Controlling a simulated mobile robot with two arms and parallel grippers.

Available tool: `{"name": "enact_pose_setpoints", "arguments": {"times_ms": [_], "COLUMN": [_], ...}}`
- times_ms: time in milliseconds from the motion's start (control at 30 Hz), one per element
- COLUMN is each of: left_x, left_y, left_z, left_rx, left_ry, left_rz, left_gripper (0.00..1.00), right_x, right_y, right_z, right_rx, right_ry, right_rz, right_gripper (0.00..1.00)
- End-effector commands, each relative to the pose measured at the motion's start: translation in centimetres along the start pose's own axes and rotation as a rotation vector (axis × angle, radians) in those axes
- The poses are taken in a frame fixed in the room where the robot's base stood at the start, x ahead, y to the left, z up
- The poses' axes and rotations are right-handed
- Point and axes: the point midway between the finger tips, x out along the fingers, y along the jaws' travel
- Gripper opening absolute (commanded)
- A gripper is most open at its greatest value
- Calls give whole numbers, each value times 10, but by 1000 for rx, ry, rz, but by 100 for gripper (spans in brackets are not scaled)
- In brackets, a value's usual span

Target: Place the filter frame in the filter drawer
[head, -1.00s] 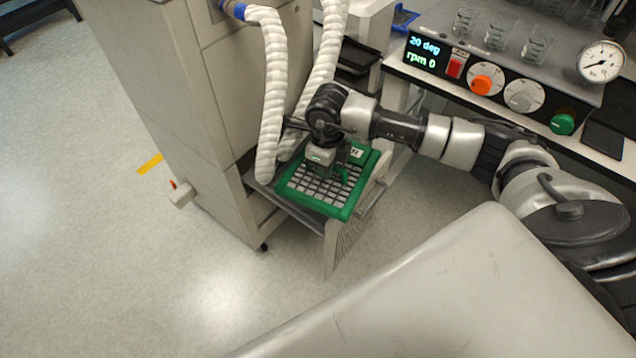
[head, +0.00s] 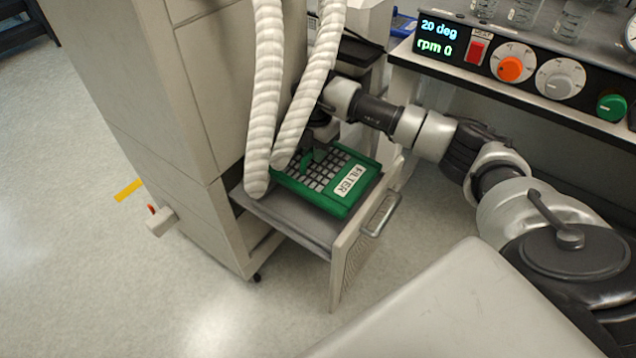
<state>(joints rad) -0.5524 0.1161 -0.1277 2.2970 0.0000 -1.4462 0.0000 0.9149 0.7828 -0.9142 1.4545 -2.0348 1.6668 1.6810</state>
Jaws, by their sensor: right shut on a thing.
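The green filter frame (head: 348,188) with a grey grid and a white FILTER label is at the pulled-out filter drawer (head: 297,226) of the tall grey cabinet. My left gripper is not in view.
Two white corrugated hoses (head: 264,95) hang in front of the cabinet (head: 190,130), close to the frame and my right gripper. The drawer front has a metal handle (head: 381,214). A bench with a control panel (head: 500,60) stands at right.

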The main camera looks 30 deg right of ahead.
Motion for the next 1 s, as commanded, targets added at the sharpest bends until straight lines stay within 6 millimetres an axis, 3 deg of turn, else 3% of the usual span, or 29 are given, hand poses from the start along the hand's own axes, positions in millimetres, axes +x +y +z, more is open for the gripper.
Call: {"name": "enact_pose_setpoints", "arguments": {"times_ms": [100, 333, 533, 900, 933, 1000], "left_x": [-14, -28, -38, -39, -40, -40], "left_y": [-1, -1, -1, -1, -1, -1], "left_z": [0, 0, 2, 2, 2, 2], "left_rx": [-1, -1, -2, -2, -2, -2], "left_ry": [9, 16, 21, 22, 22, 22], "left_rz": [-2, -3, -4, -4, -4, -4], "left_gripper": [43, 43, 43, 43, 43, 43], "right_x": [22, 40, 70, 75, 75, 74], "right_y": [0, 0, 0, 0, 0, 0], "right_z": [-1, 0, 0, 0, 0, 0], "right_rx": [-1, -3, -3, -4, -4, -4], "right_ry": [1, 0, 1, 0, 0, 0], "right_rz": [-1, -1, 0, 1, 1, 0], "right_gripper": [0, 0, 0, 0, 21, 31]}}
